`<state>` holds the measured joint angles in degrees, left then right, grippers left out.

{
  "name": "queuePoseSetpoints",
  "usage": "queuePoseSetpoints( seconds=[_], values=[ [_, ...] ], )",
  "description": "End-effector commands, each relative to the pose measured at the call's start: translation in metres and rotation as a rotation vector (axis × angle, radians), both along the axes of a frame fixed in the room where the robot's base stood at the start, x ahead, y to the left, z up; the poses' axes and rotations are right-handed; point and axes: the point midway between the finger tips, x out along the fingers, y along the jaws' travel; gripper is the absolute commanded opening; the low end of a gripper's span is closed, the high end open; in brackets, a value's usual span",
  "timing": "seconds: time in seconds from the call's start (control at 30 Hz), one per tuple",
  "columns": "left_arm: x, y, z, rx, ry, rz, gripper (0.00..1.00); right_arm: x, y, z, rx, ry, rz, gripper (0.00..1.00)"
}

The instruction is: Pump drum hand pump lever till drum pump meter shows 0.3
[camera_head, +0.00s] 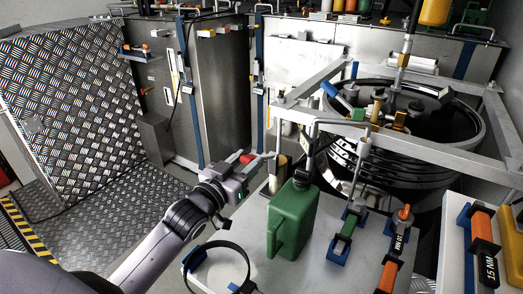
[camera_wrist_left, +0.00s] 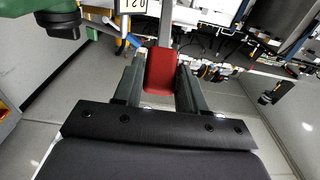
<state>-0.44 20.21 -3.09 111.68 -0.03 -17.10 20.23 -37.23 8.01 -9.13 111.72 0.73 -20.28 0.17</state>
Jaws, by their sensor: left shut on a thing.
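My left gripper (camera_head: 258,160) reaches in from the left, beside the metal frame around the drum. It is shut on a red grip (camera_wrist_left: 160,72), which sits between its two fingers in the left wrist view; a grey bar runs up from the grip. Red also shows at the fingers in the head view. The black ribbed drum (camera_head: 385,170) stands inside the frame, with pump fittings (camera_head: 380,103) on top. My right gripper is not in view.
A green jerrycan (camera_head: 293,218) stands on the grey bench just right of my left gripper. A black ring (camera_head: 247,262) and orange-handled tools (camera_head: 393,255) are on the bench. A metal cabinet (camera_head: 222,90) stands behind. Open tread-plate floor (camera_head: 100,225) lies at left.

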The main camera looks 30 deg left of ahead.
Motion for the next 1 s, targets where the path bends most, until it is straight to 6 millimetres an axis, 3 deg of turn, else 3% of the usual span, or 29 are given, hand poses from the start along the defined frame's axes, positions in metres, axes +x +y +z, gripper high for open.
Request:
queuePoseSetpoints(
  seconds=[0.03, 0.07, 0.13, 0.47, 1.0],
  values=[
    [0.002, -0.001, 0.012, 0.0, -0.013, -0.002, 0.0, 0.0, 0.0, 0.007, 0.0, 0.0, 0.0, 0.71],
    [0.002, -0.001, 0.01, 0.0, -0.013, -0.002, 0.47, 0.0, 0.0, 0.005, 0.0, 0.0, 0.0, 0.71],
    [0.002, 0.0, 0.008, 0.0, -0.011, -0.002, 0.7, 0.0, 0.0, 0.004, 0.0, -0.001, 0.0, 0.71],
    [0.0, 0.0, 0.005, 0.0, -0.004, -0.001, 0.71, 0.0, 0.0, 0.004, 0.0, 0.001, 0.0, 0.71],
    [-0.053, 0.004, 0.003, -0.001, -0.001, 0.0, 0.71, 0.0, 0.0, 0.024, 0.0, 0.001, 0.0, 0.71]
  ],
)
